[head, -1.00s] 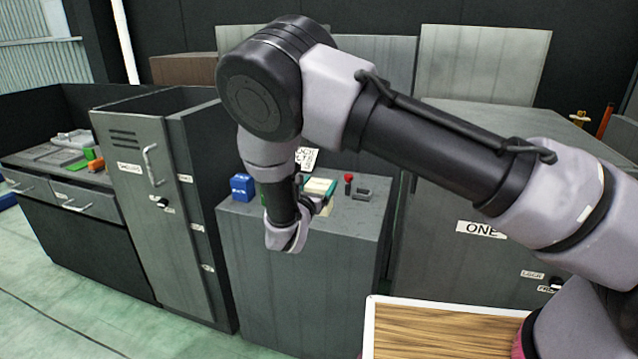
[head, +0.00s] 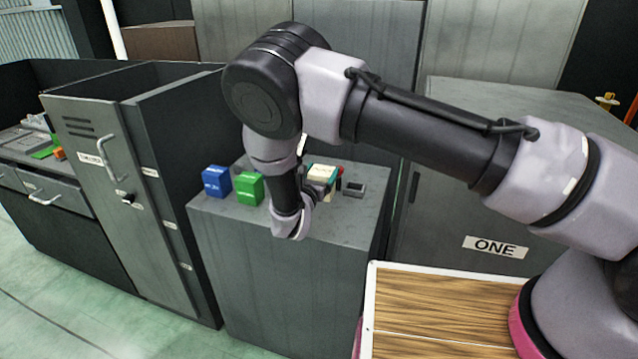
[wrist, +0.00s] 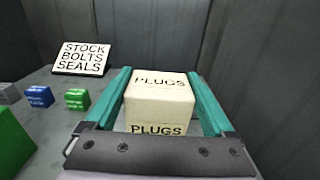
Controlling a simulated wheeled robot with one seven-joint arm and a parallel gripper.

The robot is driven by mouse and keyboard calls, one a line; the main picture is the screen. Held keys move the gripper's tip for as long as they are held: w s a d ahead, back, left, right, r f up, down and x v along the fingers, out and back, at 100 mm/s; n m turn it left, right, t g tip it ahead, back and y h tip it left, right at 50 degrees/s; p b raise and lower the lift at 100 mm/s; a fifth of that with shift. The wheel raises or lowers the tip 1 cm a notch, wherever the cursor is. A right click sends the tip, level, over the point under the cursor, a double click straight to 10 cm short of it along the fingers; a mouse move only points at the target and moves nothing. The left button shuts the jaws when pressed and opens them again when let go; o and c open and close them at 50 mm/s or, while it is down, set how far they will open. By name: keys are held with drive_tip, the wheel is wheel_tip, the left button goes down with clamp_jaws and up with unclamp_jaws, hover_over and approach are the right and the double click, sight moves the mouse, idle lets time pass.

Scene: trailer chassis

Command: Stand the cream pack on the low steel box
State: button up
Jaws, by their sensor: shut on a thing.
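The cream pack (wrist: 160,100), lettered PLUGS, sits between the teal fingers of my gripper (wrist: 160,93) in the wrist view. The fingers are shut on its two sides. In the head view the cream pack (head: 322,172) shows only partly behind my wrist, over the right part of the low steel box (head: 290,290). The low steel box is a dark grey cabinet with a flat top (wrist: 50,150). I cannot tell whether the pack touches that top or hangs just above it.
A blue pack (head: 215,181) and a green pack (head: 249,188) stand on the box's left part. A small grey item (head: 353,189) lies at the right. A sign reading STOCK BOLTS SEALS (wrist: 83,58) stands at the back. A taller locker (head: 120,190) adjoins on the left.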

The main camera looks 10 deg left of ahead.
drive_tip(key=shift+f, duration=2.05)
drive_tip(key=o, duration=1.4)
drive_tip(key=shift+s+f, duration=0.1)
drive_tip(key=shift+f, duration=0.05)
drive_tip(key=shift+r, duration=0.2)
drive_tip(key=s, duration=0.4)
drive_tip(key=s+a, duration=0.1)
drive_tip(key=s, duration=0.7)
drive_tip(key=shift+a, duration=0.35)
